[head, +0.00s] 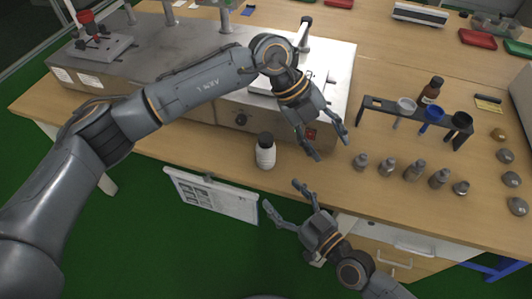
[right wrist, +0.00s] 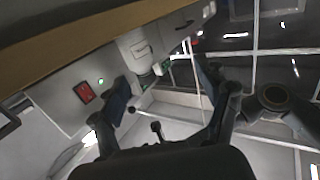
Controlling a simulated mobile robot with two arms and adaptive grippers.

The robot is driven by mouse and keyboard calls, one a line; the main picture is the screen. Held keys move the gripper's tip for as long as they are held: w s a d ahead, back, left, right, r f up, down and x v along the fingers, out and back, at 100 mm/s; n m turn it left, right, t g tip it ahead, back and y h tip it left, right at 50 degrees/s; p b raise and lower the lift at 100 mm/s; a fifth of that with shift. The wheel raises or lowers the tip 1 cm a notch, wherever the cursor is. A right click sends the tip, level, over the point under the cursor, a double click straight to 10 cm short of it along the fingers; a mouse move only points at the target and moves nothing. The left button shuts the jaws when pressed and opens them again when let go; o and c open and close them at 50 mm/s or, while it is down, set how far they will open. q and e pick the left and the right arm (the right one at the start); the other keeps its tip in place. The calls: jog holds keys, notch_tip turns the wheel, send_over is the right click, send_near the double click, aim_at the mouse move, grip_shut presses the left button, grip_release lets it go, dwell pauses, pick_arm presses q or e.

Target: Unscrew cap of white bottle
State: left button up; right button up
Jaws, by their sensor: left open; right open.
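The white bottle (head: 265,157) with a black cap (head: 265,138) stands upright near the table's front edge in the head view. In the right wrist view the white bottle (right wrist: 133,48) appears upside down, its dark cap (right wrist: 146,80) pointing downward. My left gripper (head: 331,149) is open and empty, to the right of the bottle and apart from it. My right gripper (head: 282,194) is open and empty in front of the table edge, below the bottle in the picture. Its fingers (right wrist: 168,86) spread either side of the bottle in the wrist view, without visible contact.
A metal hotplate-like apparatus (head: 180,60) with a red switch (head: 311,134) stands behind the bottle. Several small grey bottles (head: 388,167) stand to the right, before a black rack (head: 385,104) with cups. A brown bottle (head: 432,88) stands behind it. The wooden table (head: 210,149) is clear left of the bottle.

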aim_at(271, 159)
pick_arm(q)
jog(key=w+a+n+t+y, duration=0.1)
jog(key=w+a+y, duration=0.1)
jog(key=a, duration=0.2)
jog(key=w+a+y, duration=0.2)
jog(key=w+a, duration=0.1)
jog(key=a, duration=0.1)
jog(key=w+a+r+n+t+y, duration=0.1)
jog(key=w+a+y, duration=0.1)
jog(key=a, duration=0.2)
jog(key=shift+w+a+n+t, duration=0.15)
jog(key=shift+w+n+t, duration=0.15)
jog(key=shift+w, duration=0.1)
pick_arm(e)
jog(key=d, duration=0.1)
jog(key=w+d+t, duration=0.1)
jog(key=m+h, duration=0.1)
jog(key=shift+w+d+f+t, duration=0.2)
jog(key=shift+d+f+t, duration=0.05)
jog(key=shift+d+t, duration=0.15)
pick_arm(q)
jog(key=shift+w+a+r+y, duration=0.1)
jog(key=shift+a+y, duration=0.1)
jog(key=shift+y, duration=0.1)
pick_arm(e)
jog(key=shift+w, duration=0.25)
jog(key=x, duration=1.3)
jog(key=shift+w, duration=0.15)
grip_shut()
